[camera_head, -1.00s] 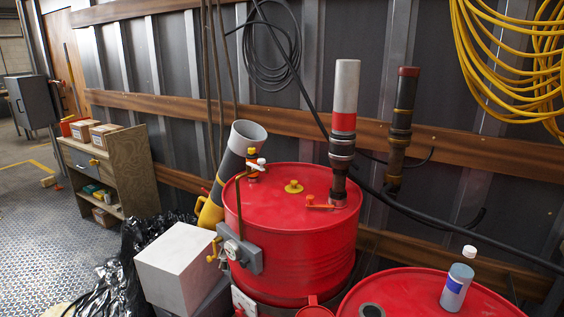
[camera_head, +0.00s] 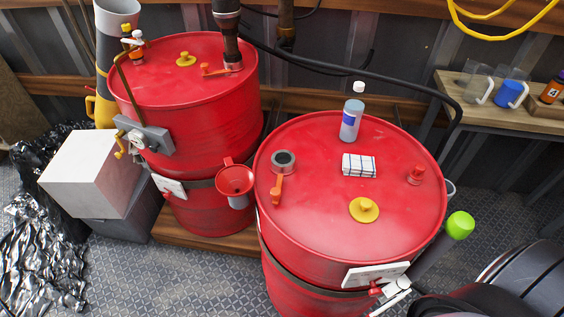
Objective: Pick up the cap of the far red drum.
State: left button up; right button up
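Two red drums stand in the head view. The far red drum (camera_head: 222,62) is at the upper left, and a yellow cap (camera_head: 186,58) sits on its top near the middle. An orange-handled valve and a dark vertical pipe (camera_head: 231,45) stand to the right of that cap. The near red drum (camera_head: 310,215) is at the centre right, with its own yellow cap (camera_head: 364,209) on top. Neither of my grippers can be made out in this view.
The near drum's top carries a bottle (camera_head: 350,122), a folded checked cloth (camera_head: 359,165), a dark ring (camera_head: 284,161) and a red plug (camera_head: 416,175). A red funnel (camera_head: 235,181) hangs between the drums. A white box (camera_head: 92,172) stands left. A shelf (camera_head: 450,90) with mugs is at right.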

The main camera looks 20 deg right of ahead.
aim_at(364, 210)
jog(key=z, duration=1.45)
